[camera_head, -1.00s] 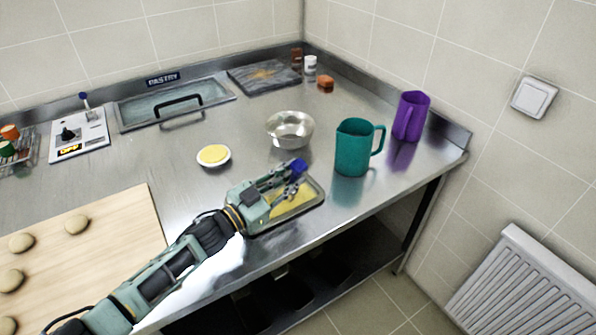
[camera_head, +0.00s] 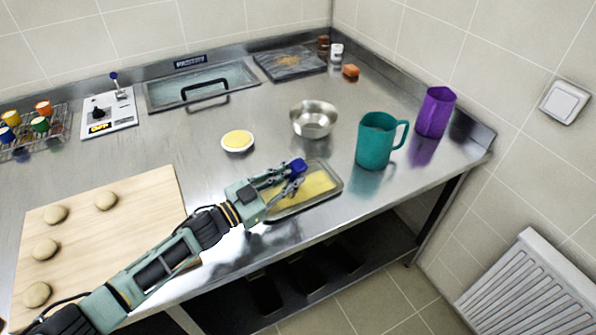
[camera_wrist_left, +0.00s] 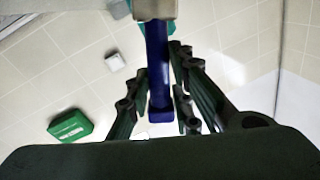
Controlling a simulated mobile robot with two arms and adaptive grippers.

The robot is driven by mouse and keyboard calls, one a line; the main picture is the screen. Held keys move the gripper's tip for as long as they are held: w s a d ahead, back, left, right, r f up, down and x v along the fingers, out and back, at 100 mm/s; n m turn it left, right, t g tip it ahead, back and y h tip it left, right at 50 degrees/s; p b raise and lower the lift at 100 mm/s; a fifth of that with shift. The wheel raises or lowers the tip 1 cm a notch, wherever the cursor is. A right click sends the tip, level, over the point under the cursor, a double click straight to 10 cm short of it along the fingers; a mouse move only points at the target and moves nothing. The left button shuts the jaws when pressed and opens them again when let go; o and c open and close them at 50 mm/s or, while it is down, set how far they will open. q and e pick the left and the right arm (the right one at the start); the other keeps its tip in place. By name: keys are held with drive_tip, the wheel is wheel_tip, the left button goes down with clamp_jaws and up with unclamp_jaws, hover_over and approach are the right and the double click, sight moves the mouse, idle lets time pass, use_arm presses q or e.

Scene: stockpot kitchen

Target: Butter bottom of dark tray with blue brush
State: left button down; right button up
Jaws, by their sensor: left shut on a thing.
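The dark tray (camera_head: 341,184) lies near the front edge of the steel counter, and a yellow layer covers the visible part of its bottom. My left gripper (camera_head: 289,181) is over the tray's left and middle part, shut on the blue brush (camera_head: 298,165). In the left wrist view the brush's blue handle (camera_wrist_left: 158,70) stands between the fingers of my left gripper (camera_wrist_left: 160,102), with a pale block at its upper end. Whether the bristles touch the tray cannot be told. A white dish of yellow butter (camera_head: 238,141) sits behind the tray. My right gripper is not in view.
A metal bowl (camera_head: 314,119), teal jug (camera_head: 376,142) and purple jug (camera_head: 435,112) stand behind and right of the tray. A wooden board (camera_head: 120,235) with several dough rounds lies left. The wrist view shows a green box (camera_wrist_left: 70,126).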

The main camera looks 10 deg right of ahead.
use_arm(q)
drive_tip(key=shift+w+a+r+p+v, duration=0.3)
drive_tip(key=shift+w+p+v, duration=0.5)
drive_tip(key=shift+v, duration=3.25)
drive_tip(key=shift+s+f+b+x, duration=0.2)
drive_tip(key=shift+b+x, duration=0.8)
drive_tip(key=shift+x, duration=1.65)
drive_tip(key=shift+s+f+b+x, duration=0.15)
drive_tip(key=shift+b+x, duration=0.8)
drive_tip(key=shift+x, duration=1.75)
drive_tip(key=shift+s+d+f+b+x, duration=0.55)
drive_tip(key=shift+b+x, duration=2.25)
drive_tip(key=shift+x, duration=2.5)
drive_tip(key=s+a+p, duration=0.1)
drive_tip(key=a+p, duration=0.3)
drive_tip(key=a, duration=0.4)
